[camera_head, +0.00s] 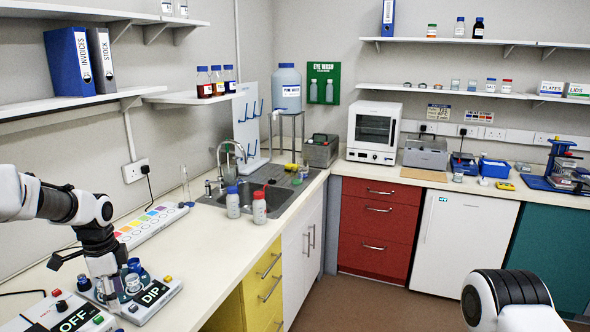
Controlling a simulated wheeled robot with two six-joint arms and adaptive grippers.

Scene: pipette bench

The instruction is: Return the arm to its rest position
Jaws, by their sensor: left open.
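My left arm (75,207) comes in from the left and bends down at the wrist. My left gripper (116,292) points down and is open, low over the station with the DIP sign (153,294). Small jars with blue and clear parts (134,268) stand right beside its fingers. Whether the fingers touch a jar cannot be told. Part of my right arm (508,302) shows at the lower right, and its gripper is out of view.
A box with an OFF sign (75,319) sits left of the DIP station. A strip of coloured squares (150,224) lies behind it. The counter right of the DIP station is clear.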

